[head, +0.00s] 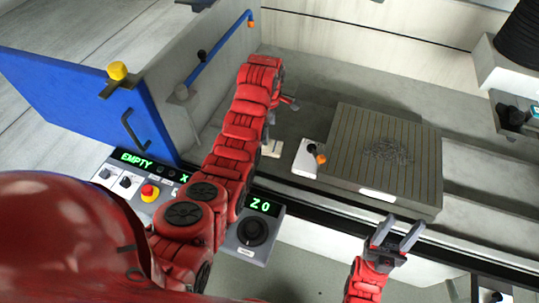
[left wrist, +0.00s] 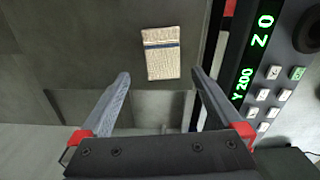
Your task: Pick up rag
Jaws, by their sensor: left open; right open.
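The rag is a small beige checked cloth with a dark blue stripe. It lies flat on the grey surface, just past my open fingertips in the left wrist view (left wrist: 160,63). In the head view the rag (head: 272,149) shows partly beside my left arm, which hides some of it. My left gripper (left wrist: 160,75) is open with nothing between its fingers; in the head view it is mostly hidden behind its arm. My right gripper (head: 398,236) is open and empty at the front edge of the machine bed.
A slotted plate (head: 350,140) with a heap of metal shavings (head: 389,151) stands right of the rag. A control panel (head: 262,220) with green readouts lies in front. A blue door (head: 85,95) stands open at left. A black spool (head: 522,35) is at far right.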

